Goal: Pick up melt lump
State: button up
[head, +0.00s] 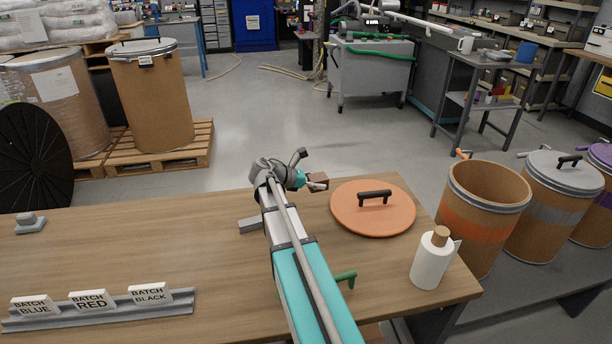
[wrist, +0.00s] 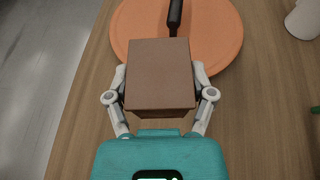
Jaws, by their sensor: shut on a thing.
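The melt lump, seen as a brown box-shaped block (wrist: 160,75), sits between the two fingers of my gripper (wrist: 160,92) in the wrist view. The fingers press on its left and right sides, so the gripper is shut on it. In the head view my gripper (head: 317,186) is over the table's far edge, just left of the orange lid, and the small brown block (head: 318,178) shows at the fingers. In the wrist view the block covers part of the lid behind it. How high it is above the table is hard to tell.
The orange lid (head: 373,221) with a black handle lies on the wooden table (head: 130,250). A white bottle (head: 432,260) stands at the right. Batch signs (head: 90,299) stand in a rail at front left. An open drum (head: 484,205) stands beyond the table's right edge.

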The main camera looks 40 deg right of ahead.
jog(key=shift+s+r+p, duration=0.2)
jog(key=shift+s+r, duration=0.1)
jog(key=shift+s, duration=0.35)
jog(key=shift+s+r+p, duration=0.15)
jog(key=shift+s+r, duration=0.15)
jog(key=shift+s, duration=0.35)
jog(key=shift+s, duration=0.1)
